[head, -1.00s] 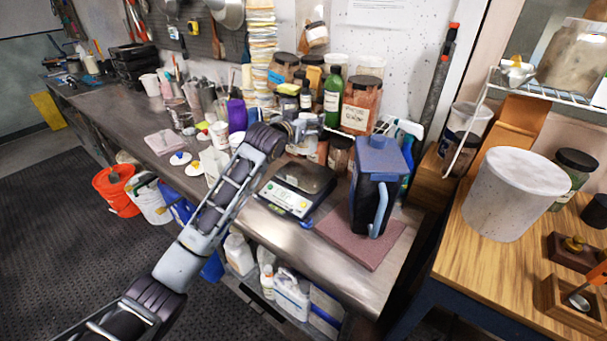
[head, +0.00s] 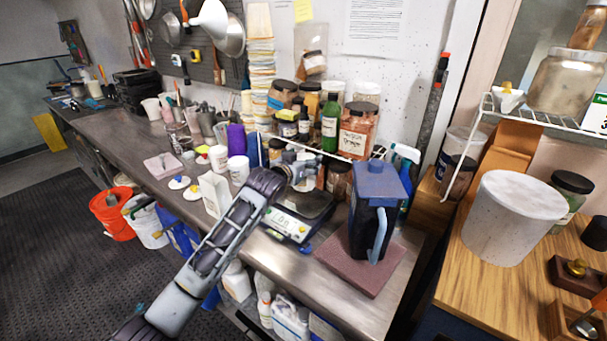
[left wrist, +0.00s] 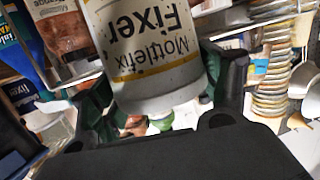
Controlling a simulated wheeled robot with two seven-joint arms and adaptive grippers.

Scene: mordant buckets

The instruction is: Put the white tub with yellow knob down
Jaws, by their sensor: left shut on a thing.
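A white tub (left wrist: 150,50) with black "Mottlefix Fixer" lettering and a yellow stripe fills the upper middle of the left wrist view, its lettering upside down there. My left gripper (left wrist: 160,90) is shut around it, one dark finger on each side. No yellow knob shows on the held tub in that view. In the head view my left gripper (head: 303,168) is above the back of the digital scale (head: 292,222). My right gripper is not in view.
A dark blue jug (head: 376,205) stands on a reddish mat (head: 335,262) right of the scale. Jars, including an orange one (head: 357,130), crowd the back. White lids with blue (head: 178,182) and yellow (head: 194,191) knobs lie left, near white tubs (head: 238,170).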

